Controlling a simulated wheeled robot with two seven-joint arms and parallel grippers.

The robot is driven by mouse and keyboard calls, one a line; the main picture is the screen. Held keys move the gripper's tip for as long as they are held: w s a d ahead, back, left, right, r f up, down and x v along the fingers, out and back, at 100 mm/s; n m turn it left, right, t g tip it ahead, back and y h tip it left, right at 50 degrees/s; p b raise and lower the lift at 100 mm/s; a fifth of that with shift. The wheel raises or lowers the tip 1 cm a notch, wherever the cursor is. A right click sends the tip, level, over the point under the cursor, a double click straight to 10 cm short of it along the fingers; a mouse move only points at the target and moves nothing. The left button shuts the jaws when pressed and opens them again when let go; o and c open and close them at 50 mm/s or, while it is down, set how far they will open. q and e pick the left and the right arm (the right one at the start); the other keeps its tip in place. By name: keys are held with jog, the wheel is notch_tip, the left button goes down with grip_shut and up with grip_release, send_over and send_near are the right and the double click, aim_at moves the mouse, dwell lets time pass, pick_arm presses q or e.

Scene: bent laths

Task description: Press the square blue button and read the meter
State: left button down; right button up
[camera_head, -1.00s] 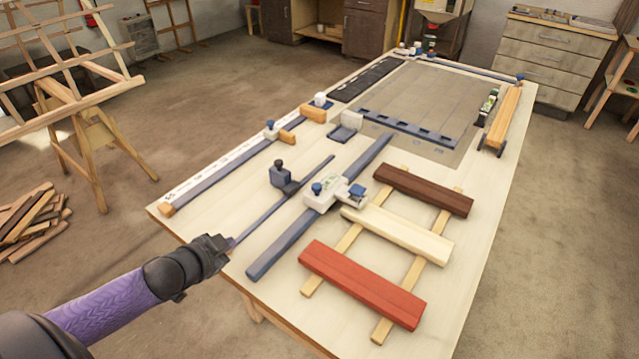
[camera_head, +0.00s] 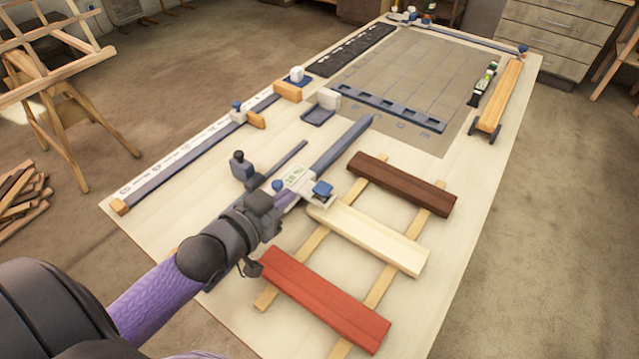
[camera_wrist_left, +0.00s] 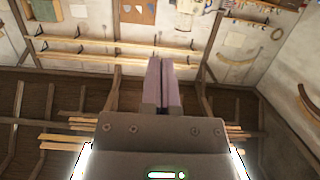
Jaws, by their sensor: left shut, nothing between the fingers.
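The white meter unit (camera_head: 296,176) sits on the dark blue rail (camera_head: 343,144) at the middle of the table. Its small display faces up; the digits are too small to read surely. The square blue button (camera_head: 322,188) is at its right end, and a round blue knob is at its left. My left gripper (camera_head: 288,197) is shut and empty, its purple fingers beside the meter unit, just left of the button. I cannot tell whether they touch it. The gripper and arm hide the rail's near part. The shut fingers also show in the left wrist view (camera_wrist_left: 163,82). My right gripper is not in view.
Red (camera_head: 325,300), cream (camera_head: 368,238) and dark brown (camera_head: 402,184) boards lie across two thin strips at the right. A dark clamp-like block (camera_head: 243,168) stands left of the meter. A long ruled rail (camera_head: 195,157) runs along the table's left edge.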

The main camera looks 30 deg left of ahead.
pick_arm(q)
jog(key=b, duration=0.3)
send_over(323, 195)
jog(key=a, duration=0.1)
jog(key=f, duration=0.2)
jog(key=shift+s+a+f, duration=0.1)
jog(key=shift+s+f, duration=0.1)
jog(key=shift+f, duration=0.15)
notch_tip(323, 195, down, 3)
jog(key=shift+r+b, duration=0.15)
jog(key=shift+b, duration=0.45)
jog(key=shift+f, duration=0.55)
